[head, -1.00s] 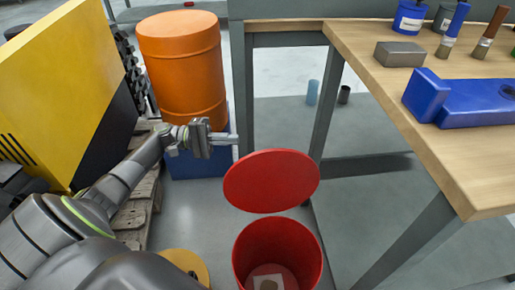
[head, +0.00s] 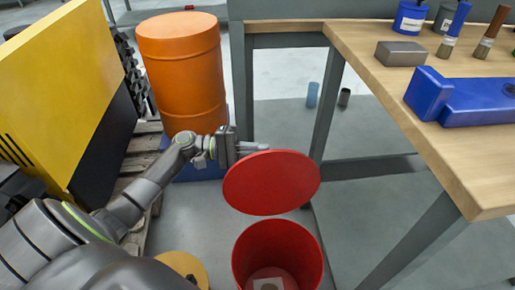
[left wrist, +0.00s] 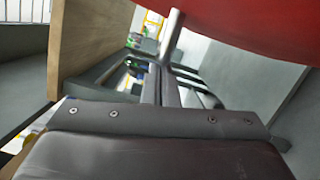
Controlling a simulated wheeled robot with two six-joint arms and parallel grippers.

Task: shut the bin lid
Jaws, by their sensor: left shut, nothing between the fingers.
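The red bin (head: 277,254) stands on the floor at the lower middle of the head view, its mouth open and a pale patch with a darker spot inside. Its round red lid (head: 272,183) is raised and tilted above the bin's far side. My left gripper (head: 262,147) is shut and empty, with its fingertips at the lid's upper far edge. I cannot tell whether they touch it. In the left wrist view the fingers (left wrist: 165,70) point away, and the red lid (left wrist: 255,25) fills the upper right, close to them. My right gripper is not in view.
A wooden workbench (head: 440,130) with a blue tool (head: 465,101) and a grey block (head: 400,54) is on the right. An orange drum (head: 182,70) and a yellow-and-black panel (head: 65,90) are on the left.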

